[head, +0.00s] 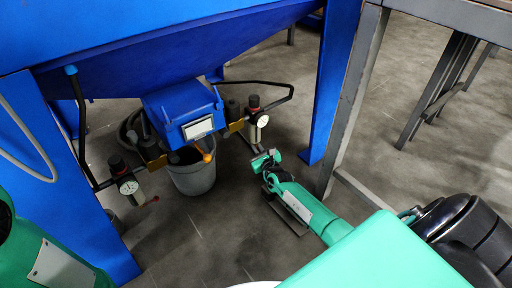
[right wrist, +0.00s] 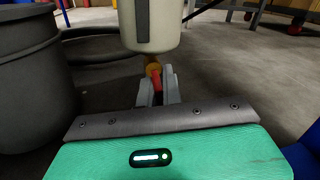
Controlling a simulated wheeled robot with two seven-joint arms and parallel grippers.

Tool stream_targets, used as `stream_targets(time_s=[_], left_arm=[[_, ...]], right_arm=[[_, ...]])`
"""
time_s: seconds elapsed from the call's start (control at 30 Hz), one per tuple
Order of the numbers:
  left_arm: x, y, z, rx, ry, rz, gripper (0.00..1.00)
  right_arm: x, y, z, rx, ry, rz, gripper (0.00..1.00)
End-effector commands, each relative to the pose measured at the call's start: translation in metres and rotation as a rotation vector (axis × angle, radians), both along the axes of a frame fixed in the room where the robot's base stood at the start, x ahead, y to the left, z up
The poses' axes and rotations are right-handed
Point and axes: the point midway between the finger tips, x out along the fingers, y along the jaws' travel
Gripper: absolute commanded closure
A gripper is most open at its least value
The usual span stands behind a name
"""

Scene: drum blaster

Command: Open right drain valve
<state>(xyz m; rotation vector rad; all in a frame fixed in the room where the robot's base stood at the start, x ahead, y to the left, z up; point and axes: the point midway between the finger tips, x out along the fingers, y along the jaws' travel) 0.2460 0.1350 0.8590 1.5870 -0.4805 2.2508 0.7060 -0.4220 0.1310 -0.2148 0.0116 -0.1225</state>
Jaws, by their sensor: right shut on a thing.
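The right drain valve (right wrist: 154,69), yellow-orange with a red part, hangs under a pale cylindrical bowl (right wrist: 150,25) in the right wrist view. My right gripper (right wrist: 158,88) is shut on the valve's red part from below. In the head view my right gripper (head: 264,158) is beneath the right gauge unit (head: 258,118), and the valve itself is hard to make out there. My left gripper is out of view.
A grey bucket (head: 192,178) stands under the blue hopper (head: 170,60), left of my right gripper; a dark bucket wall (right wrist: 35,80) fills the left of the wrist view. Blue legs (head: 333,80) and a grey metal frame (head: 352,100) stand at the right. Concrete floor is open in front.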

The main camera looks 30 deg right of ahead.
Motion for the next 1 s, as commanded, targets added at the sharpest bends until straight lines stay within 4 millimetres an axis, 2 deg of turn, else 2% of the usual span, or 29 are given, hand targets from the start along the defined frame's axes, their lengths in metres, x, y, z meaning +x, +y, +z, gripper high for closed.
stream_targets(time_s=[0.4,0.8,0.83,0.9,0.93,1.0], left_arm=[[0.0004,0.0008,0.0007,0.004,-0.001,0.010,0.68],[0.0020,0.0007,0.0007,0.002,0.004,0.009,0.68],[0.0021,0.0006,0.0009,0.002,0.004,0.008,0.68],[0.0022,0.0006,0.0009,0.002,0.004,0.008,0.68],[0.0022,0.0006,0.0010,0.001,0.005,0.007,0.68],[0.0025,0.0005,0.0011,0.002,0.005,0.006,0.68]], right_arm=[[-0.0012,0.0038,-0.0028,0.127,0.013,0.000,1.00],[-0.0017,0.0047,-0.0044,0.148,0.017,0.000,1.00],[-0.0017,0.0047,-0.0044,0.148,0.017,0.000,0.89],[-0.0016,0.0047,-0.0044,0.148,0.017,0.000,0.75],[-0.0016,0.0047,-0.0043,0.147,0.017,0.000,0.71],[-0.0014,0.0047,-0.0038,0.147,0.016,0.000,0.71]])
